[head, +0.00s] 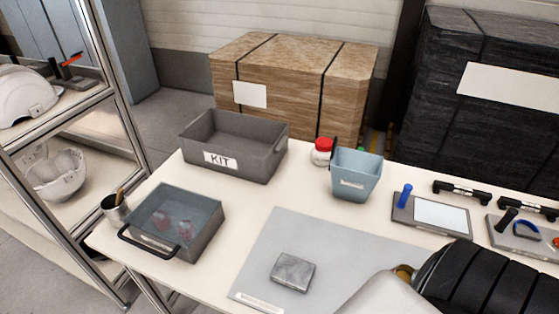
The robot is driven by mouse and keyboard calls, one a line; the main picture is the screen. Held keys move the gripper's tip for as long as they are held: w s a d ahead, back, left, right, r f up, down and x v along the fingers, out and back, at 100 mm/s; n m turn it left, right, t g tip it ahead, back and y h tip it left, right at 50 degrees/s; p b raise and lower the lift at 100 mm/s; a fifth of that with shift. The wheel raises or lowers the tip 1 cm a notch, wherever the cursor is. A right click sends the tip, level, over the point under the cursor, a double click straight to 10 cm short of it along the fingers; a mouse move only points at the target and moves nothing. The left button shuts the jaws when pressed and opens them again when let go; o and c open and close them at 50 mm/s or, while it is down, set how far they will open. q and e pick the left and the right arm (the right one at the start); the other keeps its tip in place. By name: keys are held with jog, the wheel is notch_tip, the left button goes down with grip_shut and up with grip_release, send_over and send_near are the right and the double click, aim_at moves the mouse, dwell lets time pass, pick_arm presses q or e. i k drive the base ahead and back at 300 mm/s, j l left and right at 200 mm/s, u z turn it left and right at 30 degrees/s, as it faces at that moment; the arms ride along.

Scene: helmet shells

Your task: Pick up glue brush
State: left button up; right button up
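A metal cup (112,212) stands at the left end of the table, with a thin brown handle (120,194) sticking up out of it. This may be the glue brush; its lower end is hidden inside the cup. Part of my arm, black ribbed and pale, shows at the bottom right over the table, with no fingertips visible. Neither of my grippers shows in the head view.
A glass-topped tray with a black handle (205,238) stands beside the cup. Behind are a grey KIT bin (262,163), a red-lidded jar (322,158) and a blue bin (356,184). A grey block (293,273) lies on the mat (290,232). A shelf with helmet shells (55,174) stands left.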

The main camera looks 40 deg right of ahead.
aim_at(120, 194)
jog(key=i+j+z, duration=0.15)
jog(key=j, duration=0.65)
jog(key=j+z, duration=0.1)
jog(key=j, duration=0.7)
